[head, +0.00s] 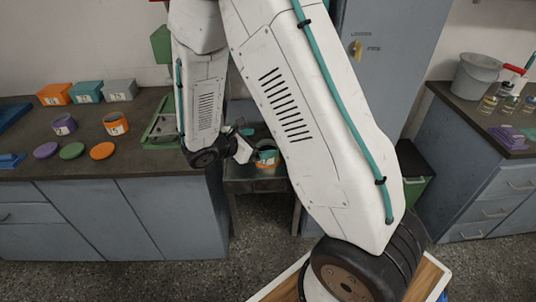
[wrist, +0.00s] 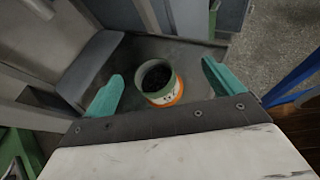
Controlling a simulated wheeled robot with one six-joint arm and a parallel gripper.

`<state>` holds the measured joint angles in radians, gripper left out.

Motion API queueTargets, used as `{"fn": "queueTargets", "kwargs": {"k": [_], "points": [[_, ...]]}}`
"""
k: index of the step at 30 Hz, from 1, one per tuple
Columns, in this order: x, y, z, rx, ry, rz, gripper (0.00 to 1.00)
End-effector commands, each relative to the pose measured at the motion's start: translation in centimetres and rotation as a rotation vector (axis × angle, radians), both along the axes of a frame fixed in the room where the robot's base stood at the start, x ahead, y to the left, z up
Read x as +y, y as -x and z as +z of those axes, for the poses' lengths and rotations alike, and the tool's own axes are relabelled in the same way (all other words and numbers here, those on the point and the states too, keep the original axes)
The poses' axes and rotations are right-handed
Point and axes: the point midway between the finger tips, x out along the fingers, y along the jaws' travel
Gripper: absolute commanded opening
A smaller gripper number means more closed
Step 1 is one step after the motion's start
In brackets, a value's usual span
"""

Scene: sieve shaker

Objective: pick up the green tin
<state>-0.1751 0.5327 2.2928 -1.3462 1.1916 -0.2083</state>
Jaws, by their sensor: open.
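A tin (wrist: 160,95) with a green rim and upper wall, a white label and an orange lower part stands on a small dark table. I cannot tell whether the orange is a band or a second tin beneath. Dark material lies inside it. My gripper (wrist: 160,85) is open, with its teal fingers on either side of the tin and clear gaps showing to each. In the head view the tin (head: 266,157) is just right of my wrist, partly hidden by it.
The small table (head: 258,184) stands between the left counter (head: 150,177) and a tall grey cabinet. The counter holds a purple tin (head: 64,125), an orange tin (head: 116,124), lids including a green one (head: 71,151), and boxes. A grey bucket (head: 476,75) stands on the right counter.

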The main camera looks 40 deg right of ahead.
Motion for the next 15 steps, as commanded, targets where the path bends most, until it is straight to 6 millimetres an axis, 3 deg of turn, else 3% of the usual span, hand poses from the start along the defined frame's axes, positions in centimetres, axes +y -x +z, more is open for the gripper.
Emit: {"fn": "queueTargets", "kwargs": {"k": [1,5,15], "points": [[0.2,-0.6,-1.5,0.039,0.017,0.046,0.93],[0.6,-1.6,-3.7,0.096,0.043,0.128,0.93],[-1.9,-2.4,-5.6,0.117,0.054,0.158,0.93]]}}
